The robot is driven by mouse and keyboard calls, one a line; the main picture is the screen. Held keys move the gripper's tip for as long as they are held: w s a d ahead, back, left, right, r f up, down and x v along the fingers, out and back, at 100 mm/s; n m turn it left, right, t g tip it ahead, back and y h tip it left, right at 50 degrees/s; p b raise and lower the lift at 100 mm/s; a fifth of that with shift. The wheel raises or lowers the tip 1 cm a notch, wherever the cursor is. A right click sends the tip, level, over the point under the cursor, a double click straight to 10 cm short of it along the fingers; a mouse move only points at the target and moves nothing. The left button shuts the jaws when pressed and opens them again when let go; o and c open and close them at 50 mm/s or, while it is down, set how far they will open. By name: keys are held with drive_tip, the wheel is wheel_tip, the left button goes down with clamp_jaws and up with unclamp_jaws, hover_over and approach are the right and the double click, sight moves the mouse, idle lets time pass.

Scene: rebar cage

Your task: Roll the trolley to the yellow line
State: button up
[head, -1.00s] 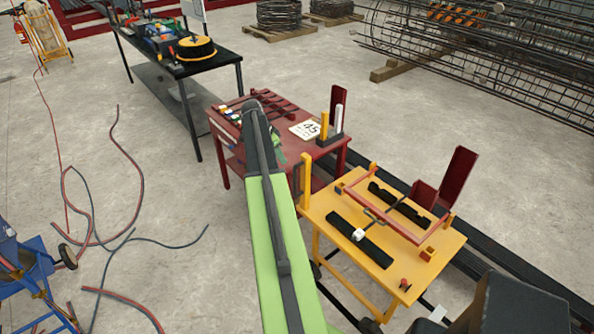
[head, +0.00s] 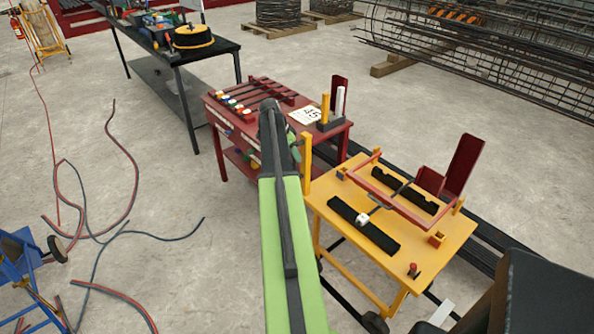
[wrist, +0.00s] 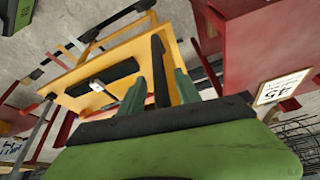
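The trolley (head: 440,250) is a yellow-topped table on wheels at right in the head view. It carries a red frame (head: 388,208), dark pads and an upright red plate. A yellow post (head: 306,158) rises at its left corner. My gripper (wrist: 158,90) is at this post, beside the trolley's left end; the green arm hides much of it in the head view. In the wrist view its two fingers stand apart, with the yellow post (wrist: 172,60) and a dark bar seen between or beyond them. Contact cannot be told. No yellow line is visible.
Dark rails (head: 487,235) run along the trolley's far side. A red table (head: 222,152) with a "45" card stands just beyond it. A black table (head: 225,55) is farther left. Hoses (head: 130,160) lie on the left floor. A rebar cage (head: 500,55) is at the back right.

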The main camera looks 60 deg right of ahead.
drive_tip(key=b+x, duration=0.2)
drive_tip(key=x, duration=0.2)
drive_tip(key=shift+c, duration=0.3)
clamp_jaws()
drive_tip(key=shift+a, duration=0.1)
idle(1.0)
